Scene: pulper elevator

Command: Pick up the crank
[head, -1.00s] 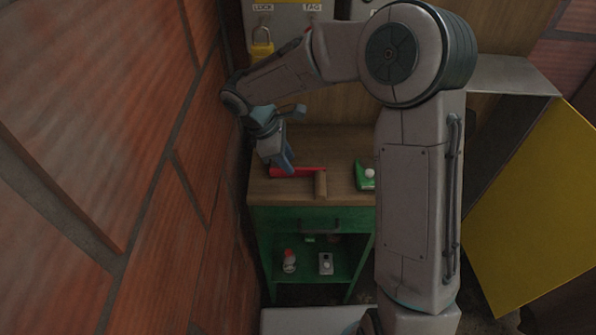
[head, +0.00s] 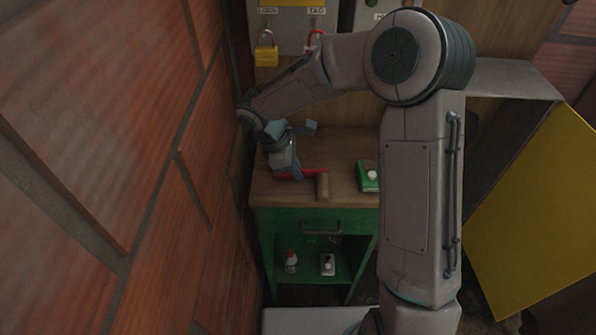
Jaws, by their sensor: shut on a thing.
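The crank has a red arm (head: 312,171) and a light wooden handle (head: 323,187). It is at the top of the wooden-topped green cabinet (head: 272,190), near the left side. My gripper (head: 290,172) points down over the left end of the red arm and is shut on it. The fingertips and the crank's left end are partly hidden by the gripper itself. The crank looks at or very close to the tabletop; I cannot tell if it is lifted.
A brick wall (head: 140,150) stands close on the left of my arm. A green item with a white knob (head: 368,177) lies right of the crank. A yellow padlock (head: 266,55) and a red one hang behind. A bottle (head: 291,262) stands on the lower shelf.

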